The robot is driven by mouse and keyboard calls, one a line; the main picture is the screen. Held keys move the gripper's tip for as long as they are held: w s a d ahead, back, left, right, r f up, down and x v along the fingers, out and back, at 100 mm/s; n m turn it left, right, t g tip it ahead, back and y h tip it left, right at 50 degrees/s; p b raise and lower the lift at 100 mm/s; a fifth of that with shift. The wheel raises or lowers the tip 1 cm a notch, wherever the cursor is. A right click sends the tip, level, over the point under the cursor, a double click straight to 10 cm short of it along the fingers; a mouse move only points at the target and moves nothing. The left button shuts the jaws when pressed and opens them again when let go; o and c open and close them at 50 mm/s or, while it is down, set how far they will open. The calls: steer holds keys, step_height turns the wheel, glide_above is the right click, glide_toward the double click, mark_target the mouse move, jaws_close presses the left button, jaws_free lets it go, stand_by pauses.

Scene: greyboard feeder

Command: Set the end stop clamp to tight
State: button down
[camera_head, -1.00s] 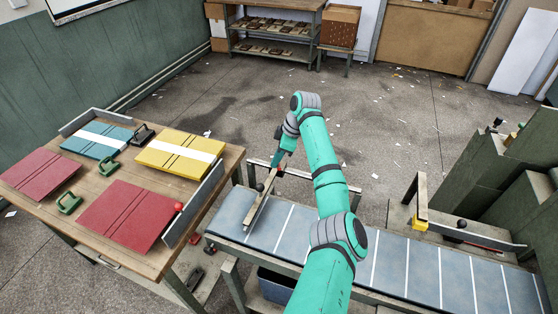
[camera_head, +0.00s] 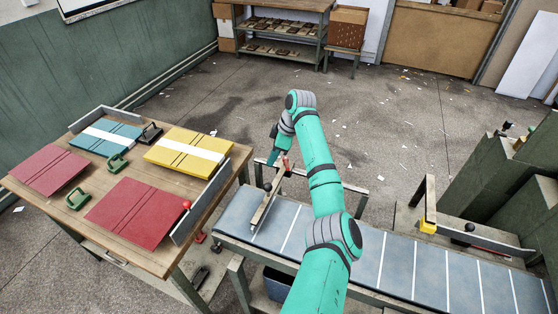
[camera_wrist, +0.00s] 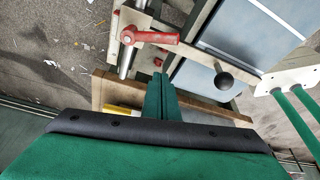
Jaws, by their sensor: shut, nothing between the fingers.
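The end stop (camera_head: 266,208) is a pale bar lying across the near-left end of the slatted feeder bed, with a black ball knob (camera_wrist: 223,80) on it. Its clamp has a red lever (camera_wrist: 150,38), which lies roughly sideways across the bracket in the wrist view; the lever is a small red spot (camera_head: 287,165) in the head view. My gripper (camera_wrist: 160,90) is shut and empty. Its green fingers are close together, below the lever in the wrist view and apart from it. In the head view my arm partly covers the bed, and the fingertips are hard to make out.
A metal rail (camera_wrist: 128,55) runs beside the clamp. A wooden table (camera_head: 150,262) with red, teal and yellow boards stands left of the feeder bed (camera_head: 400,268). A second bar with a yellow block (camera_head: 428,227) is at the right. Floor behind the feeder is open.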

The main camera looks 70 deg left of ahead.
steer(key=v, duration=1)
steer(key=shift+w+a, duration=0.15)
steer(key=shift+w, duration=0.15)
